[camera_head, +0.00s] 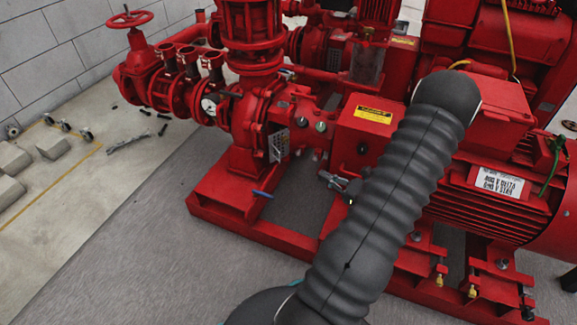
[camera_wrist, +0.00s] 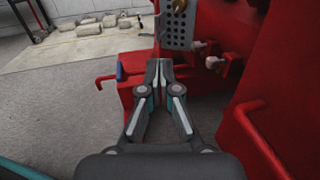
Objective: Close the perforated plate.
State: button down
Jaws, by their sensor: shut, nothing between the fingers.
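The perforated plate (camera_head: 279,144) is a grey sheet with rows of holes, standing upright at the red pump's shaft opening. In the wrist view the plate (camera_wrist: 178,32) shows at the top centre, beyond and slightly right of my fingertips; its top is cut off by the frame. My gripper (camera_wrist: 159,68) is shut and empty, its fingers pointing toward the plate's lower edge. I cannot tell whether they touch it. In the head view my gripper (camera_head: 343,186) is small, to the right of and below the plate, partly hidden by my arm.
The red base frame (camera_head: 275,232) runs below the pump. A blue-handled part (camera_head: 262,194) lies near the frame's left. Small pipe fittings (camera_wrist: 213,62) stick out right of the plate. A large red motor (camera_head: 495,190) stands at right. Grey floor (camera_head: 130,250) at left is free.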

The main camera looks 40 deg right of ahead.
jog(key=x, duration=1.3)
jog(key=shift+w+a+f, duration=0.15)
jog(key=shift+a+f, duration=0.05)
jog(key=shift+a, duration=0.1)
